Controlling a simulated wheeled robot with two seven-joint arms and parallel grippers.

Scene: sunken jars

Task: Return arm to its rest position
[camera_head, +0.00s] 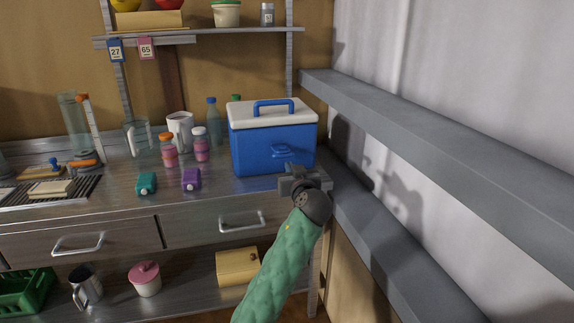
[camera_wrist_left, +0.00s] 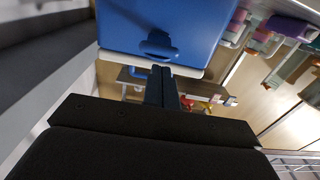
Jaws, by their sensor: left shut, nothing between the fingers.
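My left arm comes in from the bottom of the head view in a green padded sleeve. My left gripper (camera_head: 291,180) is in front of the blue cooler box (camera_head: 262,145) with the white lid, near the counter's right end. Its fingers are shut with nothing between them. In the left wrist view, the closed fingers (camera_wrist_left: 162,86) point at the blue cooler box (camera_wrist_left: 170,22), which fills the top of the picture. I cannot tell whether the fingertips touch it. My right gripper is not in view.
Grey ledges (camera_head: 430,120) run along the right wall, close to the arm. The steel counter (camera_head: 120,215) holds jars, bottles, a white pitcher (camera_head: 181,130) and small teal and purple items. A yellow box (camera_head: 237,266) and a pink-lidded pot (camera_head: 145,280) stand on the lower shelf.

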